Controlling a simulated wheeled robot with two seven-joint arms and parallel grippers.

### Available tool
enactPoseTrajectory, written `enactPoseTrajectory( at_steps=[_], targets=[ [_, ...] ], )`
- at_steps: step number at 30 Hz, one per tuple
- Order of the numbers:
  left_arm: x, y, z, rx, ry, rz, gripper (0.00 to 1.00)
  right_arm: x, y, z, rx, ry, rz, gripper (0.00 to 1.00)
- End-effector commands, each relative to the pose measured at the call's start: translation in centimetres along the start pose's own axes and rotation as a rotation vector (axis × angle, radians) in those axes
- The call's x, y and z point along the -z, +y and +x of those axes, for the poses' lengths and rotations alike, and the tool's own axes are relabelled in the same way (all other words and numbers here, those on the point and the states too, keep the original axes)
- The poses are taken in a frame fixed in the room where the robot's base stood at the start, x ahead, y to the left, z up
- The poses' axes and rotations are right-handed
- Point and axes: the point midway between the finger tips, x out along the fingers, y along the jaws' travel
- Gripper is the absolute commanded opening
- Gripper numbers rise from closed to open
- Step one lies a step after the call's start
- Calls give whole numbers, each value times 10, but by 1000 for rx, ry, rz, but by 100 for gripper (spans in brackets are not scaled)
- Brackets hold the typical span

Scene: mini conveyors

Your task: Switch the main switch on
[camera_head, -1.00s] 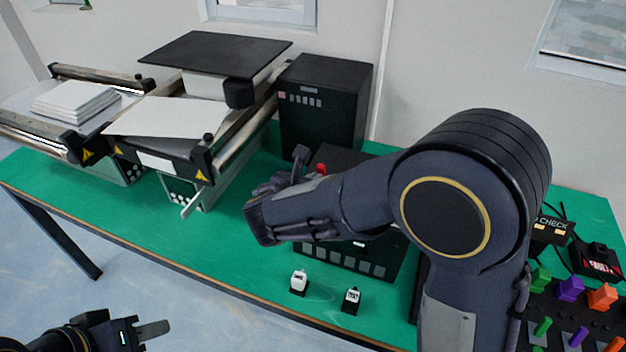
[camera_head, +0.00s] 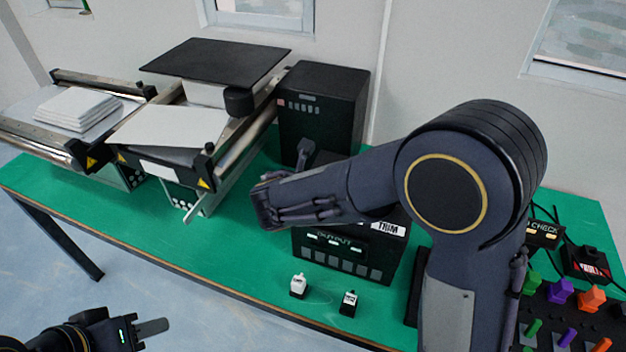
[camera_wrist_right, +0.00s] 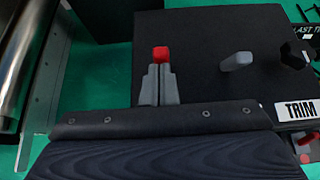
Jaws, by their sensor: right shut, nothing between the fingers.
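The red-tipped switch (camera_wrist_right: 160,53) stands out from the black control box in the right wrist view. My right gripper (camera_wrist_right: 158,75) is shut and empty, its grey fingertips right against or just in front of the red part; I cannot tell if they touch. In the head view my right forearm hides the red part and the gripper's tips. The control box (camera_head: 325,250) stands on the green table, with a TRIM label on its right. My left gripper (camera_head: 152,328) hangs low at the left, away from the table; its finger gap does not show.
A grey knob (camera_wrist_right: 237,62) and a black knob (camera_wrist_right: 297,52) are beside the red switch. Two small labelled blocks, one white (camera_head: 298,286) and one black-and-white (camera_head: 348,304), are in front. Conveyors (camera_head: 175,155) stand left; a tall black box (camera_head: 322,110) stands behind.

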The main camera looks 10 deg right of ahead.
Motion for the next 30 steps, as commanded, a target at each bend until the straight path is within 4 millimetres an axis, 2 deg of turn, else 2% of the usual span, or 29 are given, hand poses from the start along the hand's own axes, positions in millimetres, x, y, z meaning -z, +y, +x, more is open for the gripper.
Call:
enactPoseTrajectory(
  at_steps=[7, 14, 30],
  targets=[
    [1, 1, -2, 0, 0, 0, 36, -12, -1, 6, 2, 0, 2, 0],
    [1, 1, -2, 0, 0, 0, 36, -11, 0, 5, 1, 0, 0, 0],
    [7, 6, -14, 0, 0, 0, 36, -24, 0, -4, 1, -1, 0, 0]
  ],
)
